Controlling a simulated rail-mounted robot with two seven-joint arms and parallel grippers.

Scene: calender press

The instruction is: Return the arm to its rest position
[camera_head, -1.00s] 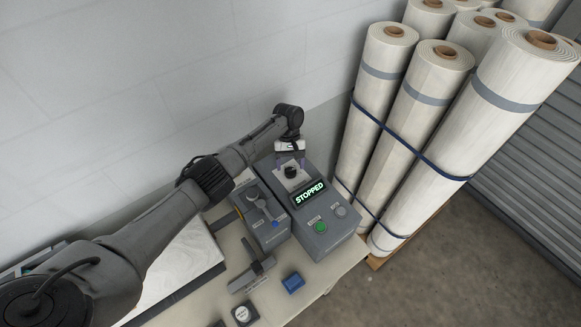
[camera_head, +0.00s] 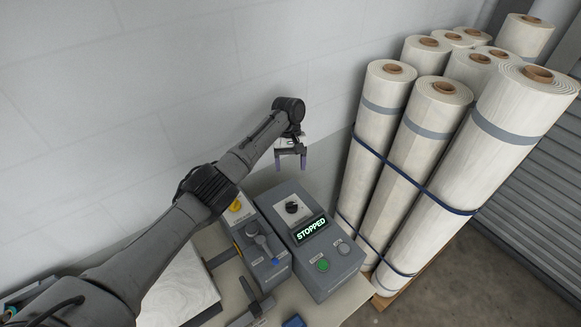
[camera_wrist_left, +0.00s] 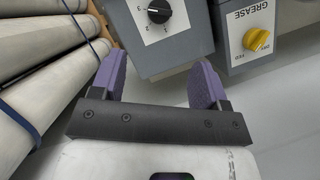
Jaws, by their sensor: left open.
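My left gripper (camera_head: 291,163) is open and empty, raised above and behind the control box (camera_head: 328,262) in the head view. The box has a black rotary knob (camera_head: 292,207), a green button (camera_head: 322,265), a grey button and a display (camera_head: 311,228) reading "STOPPED". In the left wrist view, the two purple fingers (camera_wrist_left: 159,85) stand wide apart with nothing between them. The black knob (camera_wrist_left: 159,11) shows there beyond the fingers, apart from them. My right gripper is in neither view.
A second grey box (camera_head: 262,244) with a lever stands left of the control box. Its yellow knob (camera_wrist_left: 256,40) is under the word GREASE. Tall strapped rolls (camera_head: 421,130) stand on the right. A plain wall (camera_head: 180,70) is behind.

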